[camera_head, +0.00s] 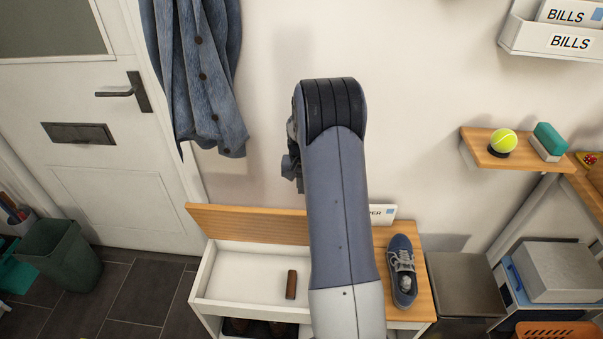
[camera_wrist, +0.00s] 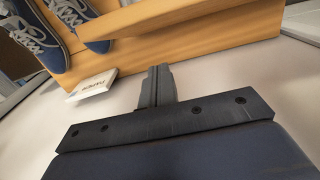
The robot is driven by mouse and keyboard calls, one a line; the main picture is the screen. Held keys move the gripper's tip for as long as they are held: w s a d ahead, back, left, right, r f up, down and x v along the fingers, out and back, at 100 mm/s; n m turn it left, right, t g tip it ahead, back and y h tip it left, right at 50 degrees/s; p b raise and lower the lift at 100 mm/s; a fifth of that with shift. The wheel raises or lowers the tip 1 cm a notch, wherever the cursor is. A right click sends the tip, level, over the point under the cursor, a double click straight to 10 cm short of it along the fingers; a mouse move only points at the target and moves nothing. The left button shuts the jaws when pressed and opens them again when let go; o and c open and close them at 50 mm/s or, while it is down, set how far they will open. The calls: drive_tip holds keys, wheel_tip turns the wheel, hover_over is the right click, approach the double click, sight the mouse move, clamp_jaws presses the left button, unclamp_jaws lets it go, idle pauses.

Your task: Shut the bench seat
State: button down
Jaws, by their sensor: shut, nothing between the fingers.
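The bench seat (camera_head: 250,223) is a wooden lid tilted up along the back of the white bench (camera_head: 205,295), which stands open. The raised lid also shows in the wrist view (camera_wrist: 200,25). My gripper (camera_wrist: 158,72) is shut and empty in the wrist view, with its fingertips close to the wooden lid on the wall side. I cannot tell whether they touch it. In the head view my arm hides the fingers and the right part of the lid.
A brown object (camera_head: 291,284) lies in the open compartment. A blue shoe (camera_head: 402,272) stands on the fixed right top, beside a white card (camera_head: 382,212) at the wall. A denim jacket (camera_head: 207,75) hangs above the bench. A green bin (camera_head: 62,257) stands left.

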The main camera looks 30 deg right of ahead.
drive_tip(key=shift+s+a+f+p, duration=0.1)
drive_tip(key=shift+s+a+f, duration=0.25)
drive_tip(key=shift+s, duration=0.2)
drive_tip(key=shift+s+a+f+p, duration=0.1)
drive_tip(key=shift+s+a+f, duration=0.2)
drive_tip(key=shift+s+a, duration=0.15)
drive_tip(key=shift+s+a+f+p, duration=0.1)
drive_tip(key=shift+s+a+f, duration=0.2)
drive_tip(key=shift+s, duration=0.3)
